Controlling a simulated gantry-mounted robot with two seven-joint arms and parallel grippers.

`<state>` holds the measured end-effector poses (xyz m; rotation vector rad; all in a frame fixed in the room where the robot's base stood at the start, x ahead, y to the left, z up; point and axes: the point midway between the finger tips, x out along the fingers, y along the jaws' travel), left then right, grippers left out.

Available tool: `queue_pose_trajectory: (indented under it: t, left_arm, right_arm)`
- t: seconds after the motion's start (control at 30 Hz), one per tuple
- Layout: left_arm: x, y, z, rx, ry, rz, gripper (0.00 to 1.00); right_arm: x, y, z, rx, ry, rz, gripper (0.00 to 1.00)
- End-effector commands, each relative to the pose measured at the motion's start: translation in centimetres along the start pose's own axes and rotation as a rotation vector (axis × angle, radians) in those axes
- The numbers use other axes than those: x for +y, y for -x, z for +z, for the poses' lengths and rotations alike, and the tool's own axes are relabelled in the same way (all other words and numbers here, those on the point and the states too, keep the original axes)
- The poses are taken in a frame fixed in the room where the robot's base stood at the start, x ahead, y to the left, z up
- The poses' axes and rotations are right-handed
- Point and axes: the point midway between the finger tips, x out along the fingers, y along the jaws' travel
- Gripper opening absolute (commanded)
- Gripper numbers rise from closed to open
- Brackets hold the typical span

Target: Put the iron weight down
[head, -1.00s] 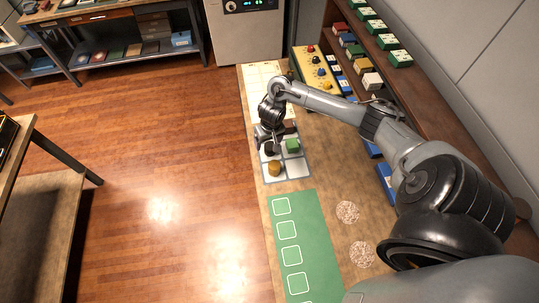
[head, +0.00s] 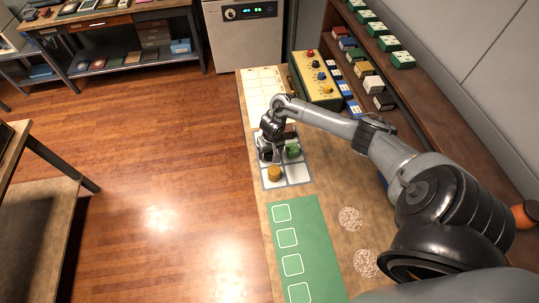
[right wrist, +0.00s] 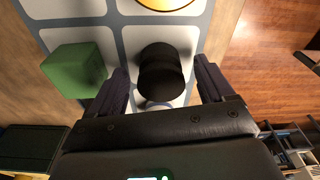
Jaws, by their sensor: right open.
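The iron weight is a black cylinder (right wrist: 160,72) that stands on a pale cell of the grey-and-white gridded mat (right wrist: 112,9), as the right wrist view shows. My right gripper (right wrist: 167,88) is open, with one finger on each side of the weight and a visible gap to both. In the head view my right gripper (head: 269,150) is low over the mat and mostly hides the weight. A green cube (right wrist: 74,69) and a yellow round weight (head: 274,173) occupy other cells close by. My left gripper is not in view.
A green mat with white squares (head: 307,252) and two speckled round coasters (head: 349,218) lie nearer on the bench. A yellow box with knobs (head: 317,80) and a white gridded sheet (head: 262,90) are farther back. A shelf with small boxes (head: 402,59) runs along the right.

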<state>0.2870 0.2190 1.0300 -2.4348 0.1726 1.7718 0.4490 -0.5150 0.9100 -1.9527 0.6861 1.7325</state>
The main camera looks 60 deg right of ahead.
Motion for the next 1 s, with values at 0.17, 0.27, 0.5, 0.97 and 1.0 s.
queue_pose_trajectory:
  t: [0.17,0.27,0.5,0.97,1.0]
  left_arm:
    - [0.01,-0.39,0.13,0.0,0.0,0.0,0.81]
    - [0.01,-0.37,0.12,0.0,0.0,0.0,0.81]
    - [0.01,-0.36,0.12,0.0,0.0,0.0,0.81]
    - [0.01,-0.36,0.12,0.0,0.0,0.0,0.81]
    - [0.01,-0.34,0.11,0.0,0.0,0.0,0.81]
  right_arm:
    - [-0.01,-1.29,-0.05,0.002,-0.001,0.0,0.81]
    - [-0.02,-1.35,-0.06,0.003,0.0,0.0,0.81]
    - [-0.02,-1.32,-0.05,0.002,0.001,0.0,0.66]
    - [0.0,-1.3,-0.05,0.002,0.001,0.0,0.0]
    - [-0.03,-1.18,-0.18,0.005,0.0,-0.001,0.0]
